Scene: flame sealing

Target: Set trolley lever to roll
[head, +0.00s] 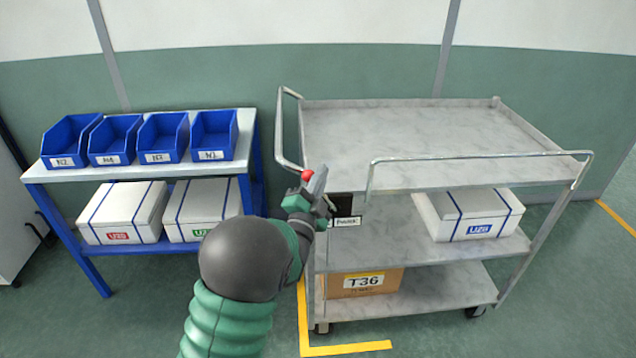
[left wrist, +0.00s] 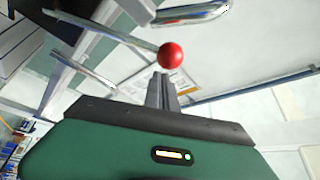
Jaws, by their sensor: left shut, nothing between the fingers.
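The metal trolley (head: 420,128) stands right of centre in the head view, with three shelves and rail handles. The lever's red ball knob (head: 307,175) is at the trolley's left front corner. A small label plate (head: 346,221) is just right of my gripper; its text is too small to read surely. My left gripper (head: 318,182) is shut with nothing in it, right beside the red knob. In the left wrist view the red knob (left wrist: 171,55) appears just beyond the fingertips (left wrist: 160,90), on a rod; I cannot tell if they touch. My right gripper is not in view.
A blue-framed table (head: 150,172) with several blue bins (head: 190,135) and white boxes (head: 120,212) stands left. On the trolley are a white box (head: 467,213) and a T36 carton (head: 365,284). Yellow floor tape (head: 348,349) marks the trolley's corner. The trolley's top is empty.

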